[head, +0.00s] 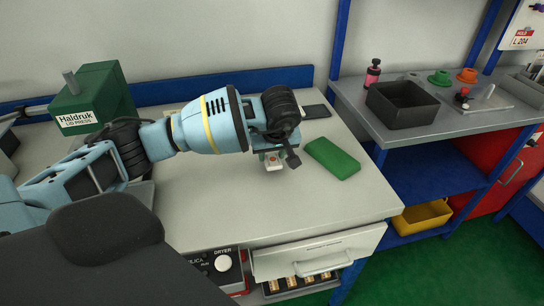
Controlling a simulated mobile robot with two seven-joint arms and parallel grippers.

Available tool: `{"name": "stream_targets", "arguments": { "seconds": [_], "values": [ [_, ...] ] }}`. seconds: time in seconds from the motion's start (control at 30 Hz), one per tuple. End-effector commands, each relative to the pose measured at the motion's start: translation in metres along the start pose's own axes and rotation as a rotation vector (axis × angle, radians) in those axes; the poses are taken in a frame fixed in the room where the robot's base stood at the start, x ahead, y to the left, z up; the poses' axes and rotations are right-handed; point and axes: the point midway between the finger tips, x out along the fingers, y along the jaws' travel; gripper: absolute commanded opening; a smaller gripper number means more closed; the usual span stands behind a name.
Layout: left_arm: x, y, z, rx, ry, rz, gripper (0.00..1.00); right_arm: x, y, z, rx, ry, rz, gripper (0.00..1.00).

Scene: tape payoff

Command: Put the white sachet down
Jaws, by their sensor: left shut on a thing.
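My left gripper (274,165) is in the head view, over the middle of the pale worktop (226,208). It points down and is shut on the white sachet (272,159). Only a small pale part of the sachet with a reddish mark shows between the fingers; the wrist and fingers hide the rest. I cannot tell whether the sachet touches the worktop or hangs just above it. My right gripper is not in view.
A green pad-like block (332,158) lies just right of my left gripper. A dark flat object (315,111) lies behind it. A green Haldruk press (92,98) stands at the left. A black tray (402,104) sits on the grey side bench. The worktop's front is clear.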

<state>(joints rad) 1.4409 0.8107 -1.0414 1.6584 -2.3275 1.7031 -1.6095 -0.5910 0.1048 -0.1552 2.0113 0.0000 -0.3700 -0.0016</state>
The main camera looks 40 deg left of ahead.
Motion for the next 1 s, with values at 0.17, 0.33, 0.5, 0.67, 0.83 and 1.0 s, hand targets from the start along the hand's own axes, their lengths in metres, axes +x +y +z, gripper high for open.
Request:
{"name": "stream_targets", "arguments": {
  "seconds": [0.17, 0.33, 0.5, 0.67, 0.83, 1.0],
  "values": [
    [0.015, 0.0, 0.006, -0.002, 0.001, 0.002, 0.17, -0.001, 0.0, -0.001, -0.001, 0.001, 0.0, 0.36],
    [0.015, 0.001, 0.006, -0.002, 0.001, 0.002, 0.17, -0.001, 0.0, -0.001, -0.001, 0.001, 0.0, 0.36],
    [0.018, 0.0, 0.007, -0.002, 0.001, 0.001, 0.17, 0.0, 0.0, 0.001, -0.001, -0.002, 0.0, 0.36],
    [0.018, 0.0, 0.007, -0.002, 0.001, 0.002, 0.57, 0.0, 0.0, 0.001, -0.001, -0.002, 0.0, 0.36],
    [0.017, 0.0, 0.007, -0.002, 0.001, 0.001, 0.61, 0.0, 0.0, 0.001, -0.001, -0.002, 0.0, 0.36],
    [0.016, 0.0, 0.006, -0.002, 0.001, 0.002, 0.61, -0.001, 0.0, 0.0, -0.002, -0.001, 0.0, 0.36]
  ]
}}
